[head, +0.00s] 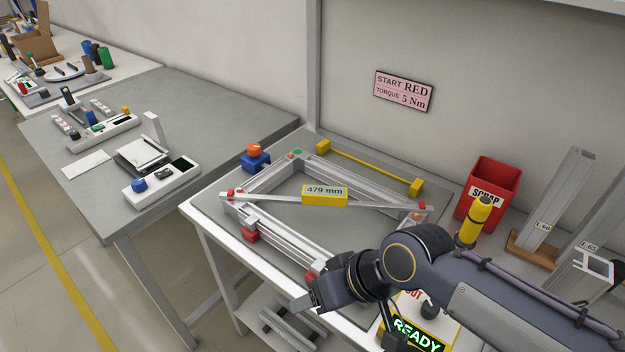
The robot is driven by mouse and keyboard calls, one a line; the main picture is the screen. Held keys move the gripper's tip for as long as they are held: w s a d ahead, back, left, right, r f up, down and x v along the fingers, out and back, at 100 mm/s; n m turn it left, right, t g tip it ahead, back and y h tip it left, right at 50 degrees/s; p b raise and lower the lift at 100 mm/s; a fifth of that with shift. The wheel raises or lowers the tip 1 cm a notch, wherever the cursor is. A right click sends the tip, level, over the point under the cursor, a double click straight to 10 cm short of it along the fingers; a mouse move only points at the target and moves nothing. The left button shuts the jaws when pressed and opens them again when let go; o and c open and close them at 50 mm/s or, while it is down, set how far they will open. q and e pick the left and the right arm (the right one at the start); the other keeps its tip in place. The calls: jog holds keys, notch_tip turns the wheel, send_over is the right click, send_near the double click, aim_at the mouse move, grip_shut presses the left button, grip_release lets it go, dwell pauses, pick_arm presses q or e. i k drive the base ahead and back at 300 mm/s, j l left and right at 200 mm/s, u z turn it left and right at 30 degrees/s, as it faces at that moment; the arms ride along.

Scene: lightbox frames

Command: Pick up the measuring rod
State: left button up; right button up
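The measuring rod, a thin silver bar with a yellow readout box (325,195) reading "479 mm", lies diagonally across the aluminium frame (270,232) on the white workbench. Its ends rest near two opposite corners of the frame, by small red parts. My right gripper (303,301) is over the bench's front edge, in front of the frame and apart from the rod. It is seen from the side, so its opening cannot be judged. My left gripper is out of view.
A yellow bar with end blocks (370,168) lies behind the frame. A blue block with a red knob (255,158) stands at its far left corner. A red scrap bin (487,190), a yellow-handled tool (475,220) and upright profiles (553,200) stand right. A green "READY" display (418,336) is in front.

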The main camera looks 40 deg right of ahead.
aim_at(311, 194)
jog(key=z, duration=1.3)
